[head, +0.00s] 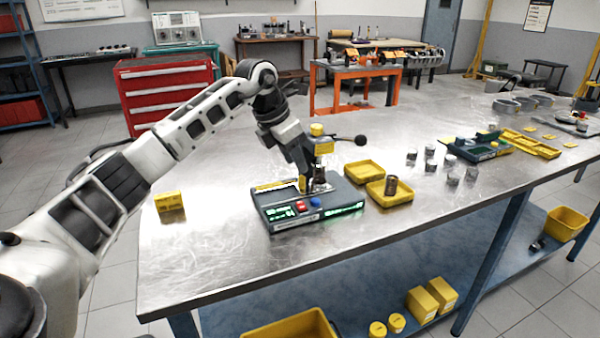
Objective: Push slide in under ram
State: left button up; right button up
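A small bench press with a dark grey base (343,193) stands on the steel table. Its front has a red button, a blue button and green lit displays. The yellow ram head (323,146) is above the base, with a lever ending in a black knob (361,140) to the right. My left gripper (304,186) points down at the press, just left of the ram column and low over the base. Its fingers overlap the press, so I cannot tell whether they are open or touch the slide. The slide is mostly hidden there. My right gripper is not in view.
Two yellow trays (363,172) sit right of the press; the nearer holds a dark cylinder (391,186). A yellow box (169,205) is at the left. Several small metal parts (452,178) stand farther right. The table's front strip is clear.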

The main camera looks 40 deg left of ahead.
pick_arm(q)
jog(key=v, duration=1)
jog(key=shift+r, duration=0.3)
jog(key=shift+s+f, duration=0.1)
